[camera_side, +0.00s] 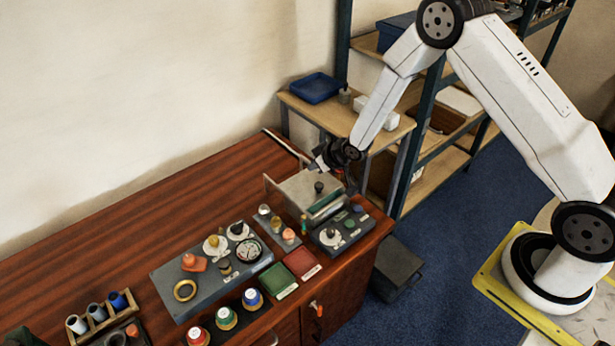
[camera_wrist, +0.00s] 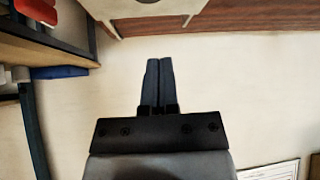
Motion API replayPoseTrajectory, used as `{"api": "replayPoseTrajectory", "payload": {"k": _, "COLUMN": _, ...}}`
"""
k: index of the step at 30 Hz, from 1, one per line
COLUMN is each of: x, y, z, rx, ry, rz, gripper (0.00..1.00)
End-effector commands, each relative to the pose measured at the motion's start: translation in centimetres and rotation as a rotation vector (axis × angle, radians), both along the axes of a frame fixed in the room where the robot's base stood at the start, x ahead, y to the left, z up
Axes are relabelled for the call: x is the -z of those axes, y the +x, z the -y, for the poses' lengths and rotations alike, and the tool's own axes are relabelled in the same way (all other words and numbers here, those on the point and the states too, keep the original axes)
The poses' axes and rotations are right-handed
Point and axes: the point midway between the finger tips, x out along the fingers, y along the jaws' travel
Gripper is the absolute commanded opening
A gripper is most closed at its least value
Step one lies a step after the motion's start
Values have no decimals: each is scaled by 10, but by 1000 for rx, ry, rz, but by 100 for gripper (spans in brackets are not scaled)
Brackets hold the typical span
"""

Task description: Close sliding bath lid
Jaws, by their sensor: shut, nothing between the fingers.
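The bath (camera_side: 327,211) is a box at the right end of the wooden bench in the side view. Its flat grey lid (camera_side: 298,189) carries a dark knob (camera_side: 319,187). A greenish strip shows along the lid's front right side, and the lid appears to lie partly back from there. My gripper (camera_side: 317,164) is just above and behind the lid in the side view, apart from the knob. Its two dark fingers are pressed together and empty in the wrist view (camera_wrist: 159,62). The bath cannot be made out clearly in the wrist view.
A grey tray (camera_side: 190,302) with small round parts lies left of the bath. Green (camera_side: 278,280) and red (camera_side: 303,262) pads lie in front. A control box (camera_side: 340,232) with knobs stands near the bath. A shelf with a blue tray (camera_side: 315,88) is behind.

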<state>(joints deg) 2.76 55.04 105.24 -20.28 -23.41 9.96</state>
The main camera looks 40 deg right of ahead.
Motion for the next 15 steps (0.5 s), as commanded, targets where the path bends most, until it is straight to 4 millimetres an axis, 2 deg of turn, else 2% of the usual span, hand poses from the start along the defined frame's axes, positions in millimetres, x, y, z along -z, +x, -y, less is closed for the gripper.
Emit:
{"api": "replayPoseTrajectory", "payload": {"k": 6, "x": 19, "y": 16, "z": -3, "rx": 0, "ry": 0, "rz": -1, "gripper": 0}}
{"api": "replayPoseTrajectory", "payload": {"k": 15, "x": 37, "y": 32, "z": -5, "rx": 1, "ry": 0, "rz": -2, "gripper": 0}}
